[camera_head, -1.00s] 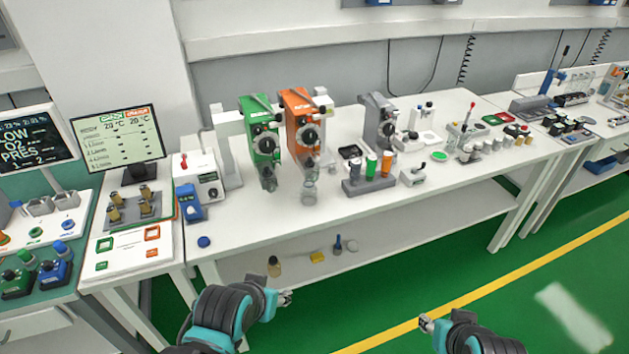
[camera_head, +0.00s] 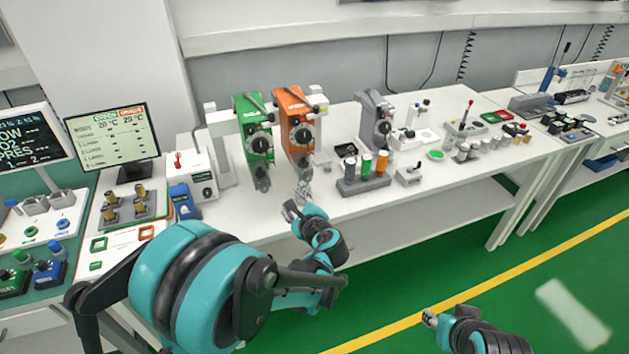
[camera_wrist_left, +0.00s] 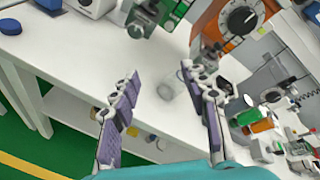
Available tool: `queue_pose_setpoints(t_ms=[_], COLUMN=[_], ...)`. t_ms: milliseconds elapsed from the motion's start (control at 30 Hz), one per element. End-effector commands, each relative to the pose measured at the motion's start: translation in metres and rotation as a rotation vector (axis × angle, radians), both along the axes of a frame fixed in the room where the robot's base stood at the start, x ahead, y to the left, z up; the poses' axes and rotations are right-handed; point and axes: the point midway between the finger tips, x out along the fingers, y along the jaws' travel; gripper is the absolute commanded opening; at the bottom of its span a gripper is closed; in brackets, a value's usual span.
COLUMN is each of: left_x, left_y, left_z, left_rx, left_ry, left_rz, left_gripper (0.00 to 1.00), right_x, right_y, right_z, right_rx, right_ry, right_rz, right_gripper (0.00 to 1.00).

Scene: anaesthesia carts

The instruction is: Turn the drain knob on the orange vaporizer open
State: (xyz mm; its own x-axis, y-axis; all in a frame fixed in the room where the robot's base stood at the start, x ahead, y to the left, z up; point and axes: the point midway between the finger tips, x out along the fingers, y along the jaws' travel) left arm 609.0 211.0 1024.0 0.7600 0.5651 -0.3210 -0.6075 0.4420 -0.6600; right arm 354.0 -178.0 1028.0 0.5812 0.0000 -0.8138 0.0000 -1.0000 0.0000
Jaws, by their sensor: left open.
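The orange vaporizer (camera_head: 292,112) stands on the white bench, right of the green vaporizer (camera_head: 250,125). It has a round dark dial on its front, which also shows at the top of the left wrist view (camera_wrist_left: 222,38). A grey drain part hangs below its body; the knob is too small to tell clearly. My right gripper (camera_head: 430,318) is over the floor, away from the bench.
A grey vaporizer (camera_head: 375,118) and a rack of coloured bottles (camera_head: 362,184) stand to the right. A blue device (camera_head: 184,200) and a monitor (camera_head: 115,137) are to the left. The bench surface between the blue device and the jar is mostly clear.

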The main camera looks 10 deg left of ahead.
Motion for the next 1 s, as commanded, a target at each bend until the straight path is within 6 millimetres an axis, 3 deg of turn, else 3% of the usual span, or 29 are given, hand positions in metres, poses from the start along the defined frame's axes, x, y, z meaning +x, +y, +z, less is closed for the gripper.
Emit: queue_pose_setpoints(t_ms=[33, 200, 433, 1000], left_x=[0.013, 0.036, 0.043, 0.104], left_y=[-0.010, -0.035, -0.051, -0.010], left_z=[-0.005, -0.018, -0.026, -0.026], left_rx=[0.113, 0.460, 0.672, 0.681], left_ry=[0.016, 0.063, 0.090, 0.093], left_rz=[-0.038, -0.119, -0.149, -0.149], left_gripper=[0.45, 0.45, 0.45, 0.45], right_x=[0.000, 0.000, 0.000, 0.000], right_y=[0.000, 0.000, 0.000, 0.000], right_z=[0.002, 0.004, 0.004, -0.007], right_rx=[0.000, 0.000, 0.000, 0.000], right_ry=[0.000, 0.000, 0.000, 0.000], right_rz=[0.000, 0.000, 0.000, 0.000], right_gripper=[0.40, 0.40, 0.40, 0.40])
